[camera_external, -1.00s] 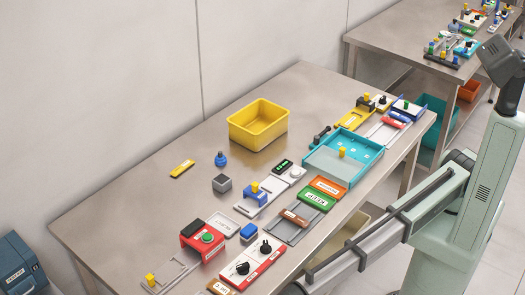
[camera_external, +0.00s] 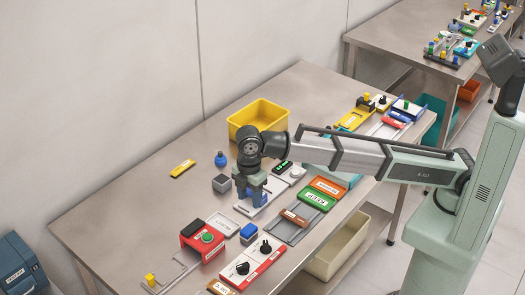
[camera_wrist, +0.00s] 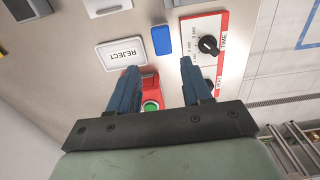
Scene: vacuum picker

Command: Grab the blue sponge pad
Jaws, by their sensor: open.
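The blue sponge pad (camera_external: 249,231) is a small blue block on the table, between the white REJECT plate and the white-and-red knob panel. In the wrist view the pad (camera_wrist: 161,40) shows as a rounded blue rectangle just past the fingertips and midway between them, fully visible. My gripper (camera_external: 250,199) is above the table, behind the pad in the external view, pointing down. In the wrist view my gripper (camera_wrist: 160,68) has its two blue fingers apart with nothing held between them.
The red box with a green button (camera_external: 207,238) and the knob panel (camera_external: 256,262) stand close to the pad. The REJECT plate (camera_wrist: 121,54) lies beside it. A grey cube (camera_external: 221,183) and a yellow bin (camera_external: 240,119) are farther back. The table's left side is mostly clear.

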